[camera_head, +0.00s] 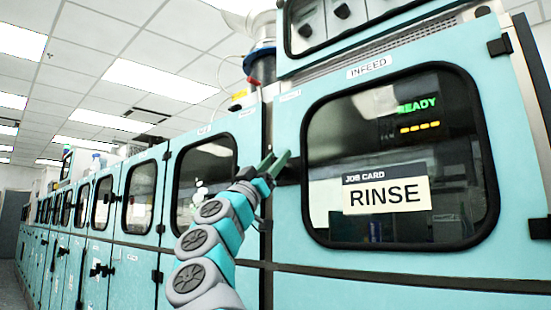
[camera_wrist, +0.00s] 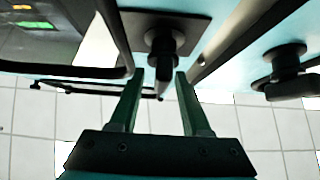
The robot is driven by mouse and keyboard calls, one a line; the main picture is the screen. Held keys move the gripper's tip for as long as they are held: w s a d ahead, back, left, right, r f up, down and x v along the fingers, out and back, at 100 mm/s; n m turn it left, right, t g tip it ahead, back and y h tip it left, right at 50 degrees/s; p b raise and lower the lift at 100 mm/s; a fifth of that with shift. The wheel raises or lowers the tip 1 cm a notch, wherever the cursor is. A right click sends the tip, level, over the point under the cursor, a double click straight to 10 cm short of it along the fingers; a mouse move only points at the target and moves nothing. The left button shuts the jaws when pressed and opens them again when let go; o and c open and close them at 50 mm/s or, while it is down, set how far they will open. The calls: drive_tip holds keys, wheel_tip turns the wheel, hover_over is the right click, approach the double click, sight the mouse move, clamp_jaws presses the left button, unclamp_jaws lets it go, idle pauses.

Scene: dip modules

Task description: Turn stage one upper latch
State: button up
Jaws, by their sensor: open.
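A dark latch with a short handle on a square black plate (camera_wrist: 165,32) shows in the wrist view, on the teal panel beside the windowed door. My gripper (camera_wrist: 160,75) is open, with its two green fingers on either side of the end of the latch handle. I cannot tell whether they touch it. In the head view my gripper (camera_head: 278,157) reaches the left edge of the door under the INFEED label (camera_head: 369,67). The latch there is mostly hidden behind the fingers.
The door window holds a RINSE job card (camera_head: 386,194) and a lit READY display (camera_head: 417,106). A second dark latch (camera_wrist: 284,75) is at the right in the wrist view. A row of teal cabinets (camera_head: 112,240) runs away to the left.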

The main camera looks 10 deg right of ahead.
idle(0.3)
clamp_jaws()
idle(0.5)
